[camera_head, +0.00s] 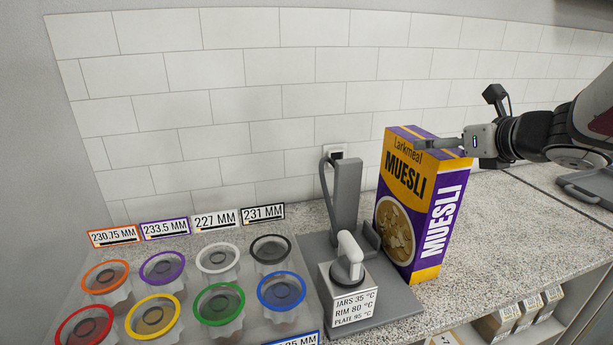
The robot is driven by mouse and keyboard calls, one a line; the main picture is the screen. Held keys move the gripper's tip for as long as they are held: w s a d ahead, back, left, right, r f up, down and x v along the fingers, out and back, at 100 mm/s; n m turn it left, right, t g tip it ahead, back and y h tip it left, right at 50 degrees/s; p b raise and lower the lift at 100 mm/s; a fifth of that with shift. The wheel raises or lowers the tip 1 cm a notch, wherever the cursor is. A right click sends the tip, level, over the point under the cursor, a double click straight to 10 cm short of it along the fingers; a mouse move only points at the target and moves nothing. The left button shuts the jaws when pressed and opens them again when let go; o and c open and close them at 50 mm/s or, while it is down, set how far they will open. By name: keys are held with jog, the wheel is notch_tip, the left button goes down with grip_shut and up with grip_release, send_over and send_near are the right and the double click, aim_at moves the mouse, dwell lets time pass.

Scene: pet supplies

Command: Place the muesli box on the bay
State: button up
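The muesli box (399,203), purple and yellow, stands upright, slightly turned, right of the grey device. Its lower edge meets or overlaps the right part of the device's grey base plate (385,306); I cannot tell whether it rests there or hangs just above. My gripper (437,144) comes in from the right at the box's top. One finger lies across the upper edge of the box; the other finger is not visible, so its grip is unclear. No surface is labelled as the bay, and I cannot tell which one it is.
The grey device has a post (345,200), a lever and a label block (352,308). Several coloured-rim jars (219,303) stand at the left with size labels behind. A tiled wall (250,105) closes the back.

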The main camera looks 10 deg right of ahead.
jog(key=x, duration=0.4)
jog(key=shift+w+d+f, duration=0.2)
jog(key=shift+w+f, duration=0.05)
jog(key=shift+w, duration=0.1)
jog(key=c, duration=2)
